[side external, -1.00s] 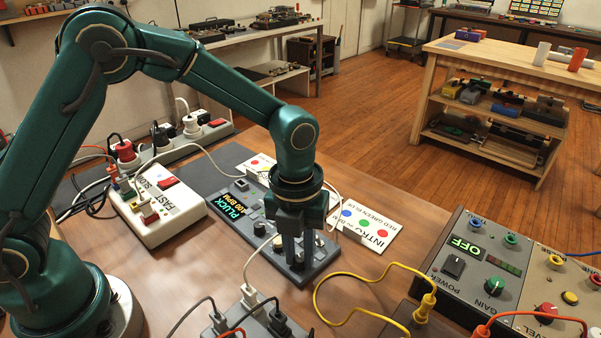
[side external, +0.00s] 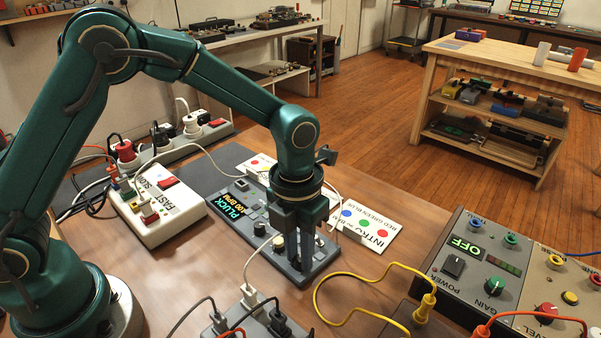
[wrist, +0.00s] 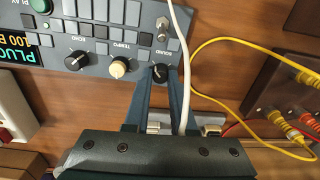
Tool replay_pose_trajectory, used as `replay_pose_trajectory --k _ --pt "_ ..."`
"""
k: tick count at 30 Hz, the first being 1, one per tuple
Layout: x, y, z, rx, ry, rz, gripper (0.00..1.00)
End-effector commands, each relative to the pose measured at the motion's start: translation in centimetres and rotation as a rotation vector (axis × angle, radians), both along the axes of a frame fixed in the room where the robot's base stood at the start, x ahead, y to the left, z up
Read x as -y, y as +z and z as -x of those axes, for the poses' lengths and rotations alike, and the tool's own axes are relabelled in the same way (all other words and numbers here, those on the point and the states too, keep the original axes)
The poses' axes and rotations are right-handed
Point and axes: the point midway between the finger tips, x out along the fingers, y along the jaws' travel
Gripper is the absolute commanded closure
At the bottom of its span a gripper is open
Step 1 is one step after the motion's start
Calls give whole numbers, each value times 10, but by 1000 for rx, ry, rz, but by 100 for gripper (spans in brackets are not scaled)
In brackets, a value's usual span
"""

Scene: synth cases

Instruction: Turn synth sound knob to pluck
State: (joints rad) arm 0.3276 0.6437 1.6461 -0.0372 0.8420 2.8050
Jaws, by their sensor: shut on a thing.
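The dark grey synth (side external: 262,231) lies on the wooden table, with a lit display (side external: 232,206) reading PLUCK and 100 BPM. In the wrist view, the black sound knob (wrist: 160,72) has a pale pointer mark and sits by the label SOUND. My gripper (side external: 297,264) points down over the near right part of the synth. In the wrist view its fingertips (wrist: 160,75) are on both sides of the sound knob, shut on it. The fingers hide the knob in the side view.
A cream tempo knob (wrist: 119,68) and black echo knob (wrist: 77,60) sit beside the sound knob. A white cable passes close to my fingers. A yellow cable (side external: 340,276) lies right of the synth. A white card (side external: 377,232) lies behind.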

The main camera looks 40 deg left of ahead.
Motion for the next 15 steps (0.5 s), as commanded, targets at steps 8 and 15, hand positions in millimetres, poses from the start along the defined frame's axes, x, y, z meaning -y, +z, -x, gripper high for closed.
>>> replay_pose_trajectory --k 8,15 --pt "0 0 0 2 0 1 46" --pt "0 0 0 1 1 0 46"
